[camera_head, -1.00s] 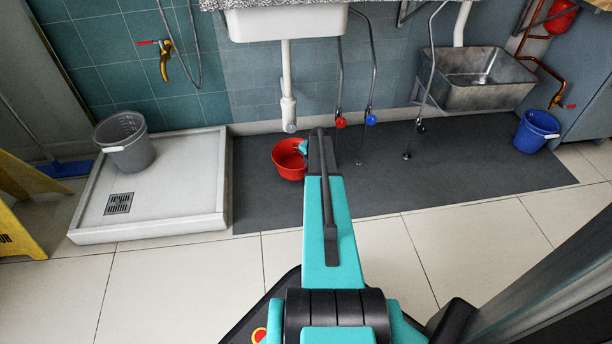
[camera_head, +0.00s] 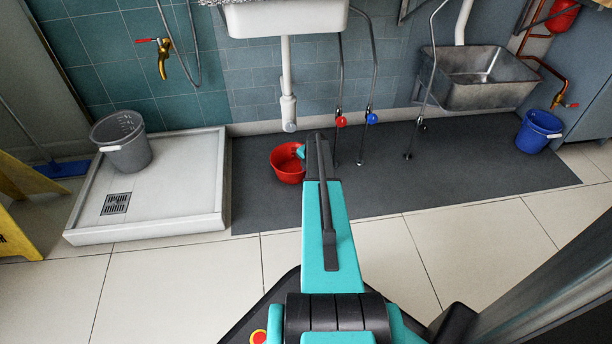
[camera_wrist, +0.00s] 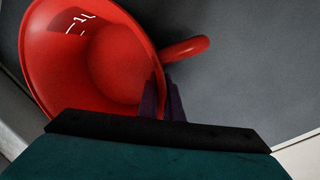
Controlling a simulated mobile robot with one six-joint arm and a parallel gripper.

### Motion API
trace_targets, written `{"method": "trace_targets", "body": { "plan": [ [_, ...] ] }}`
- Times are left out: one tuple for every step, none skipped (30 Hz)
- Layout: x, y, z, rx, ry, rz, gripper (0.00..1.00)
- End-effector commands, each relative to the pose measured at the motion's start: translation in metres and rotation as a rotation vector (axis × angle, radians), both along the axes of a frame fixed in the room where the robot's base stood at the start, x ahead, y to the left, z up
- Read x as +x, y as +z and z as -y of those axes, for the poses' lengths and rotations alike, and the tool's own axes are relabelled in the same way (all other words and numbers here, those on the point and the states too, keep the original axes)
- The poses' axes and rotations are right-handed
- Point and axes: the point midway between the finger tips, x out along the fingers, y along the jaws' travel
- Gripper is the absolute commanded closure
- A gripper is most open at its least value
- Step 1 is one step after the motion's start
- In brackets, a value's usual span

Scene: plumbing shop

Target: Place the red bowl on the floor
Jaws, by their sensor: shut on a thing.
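The red bowl (camera_head: 286,167) is in the head view, just left of the end of my arm, over the dark grey mat (camera_head: 470,172). In the wrist view the red bowl (camera_wrist: 110,62) fills the upper left, empty inside, with a loop handle on its right side. My gripper (camera_wrist: 168,98) is shut on the bowl's rim near that handle. In the head view the gripper (camera_head: 302,152) is partly hidden by my arm. Whether the bowl's base touches the mat cannot be told.
A white sink (camera_head: 285,20) with a drain pipe hangs above the bowl. Thin supply pipes with a red valve (camera_head: 341,121) and a blue valve (camera_head: 372,118) stand to the right. A shower tray (camera_head: 190,170) holding a grey bucket (camera_head: 122,141) is left. A blue bucket (camera_head: 538,132) stands far right.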

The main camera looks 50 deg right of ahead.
Motion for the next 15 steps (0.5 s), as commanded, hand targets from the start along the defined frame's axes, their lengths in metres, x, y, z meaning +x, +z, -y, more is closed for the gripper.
{"method": "trace_targets", "body": {
  "plan": [
    [0.0002, -0.0014, 0.0000, 0.000, 0.000, 0.000, 1.00],
    [0.0002, -0.0020, 0.0000, 0.000, 0.000, 0.000, 1.00],
    [0.0001, -0.0025, -0.0001, 0.000, 0.000, 0.000, 0.93],
    [0.0000, -0.0023, -0.0002, 0.000, 0.000, 0.000, 0.88],
    [0.0000, -0.0023, -0.0001, 0.000, 0.000, 0.000, 0.83],
    [0.0000, -0.0022, -0.0002, 0.000, 0.000, 0.000, 0.76],
    [0.0000, -0.0022, -0.0002, 0.000, 0.000, 0.000, 0.76],
    [0.0001, -0.0021, -0.0002, 0.000, 0.000, 0.000, 0.76],
    [0.0001, -0.0021, -0.0002, 0.000, 0.000, 0.000, 0.76],
    [0.0001, -0.0021, -0.0002, 0.000, 0.000, 0.000, 0.76],
    [0.0001, -0.0021, -0.0002, 0.000, 0.000, 0.000, 0.76],
    [0.0002, -0.0020, -0.0002, 0.000, 0.000, 0.000, 0.76],
    [0.0002, -0.0020, -0.0002, 0.000, 0.000, 0.000, 0.76],
    [0.0002, -0.0020, -0.0002, 0.000, 0.000, 0.000, 0.76],
    [0.0002, -0.0017, -0.0003, 0.000, 0.000, 0.000, 0.76]
  ]
}}
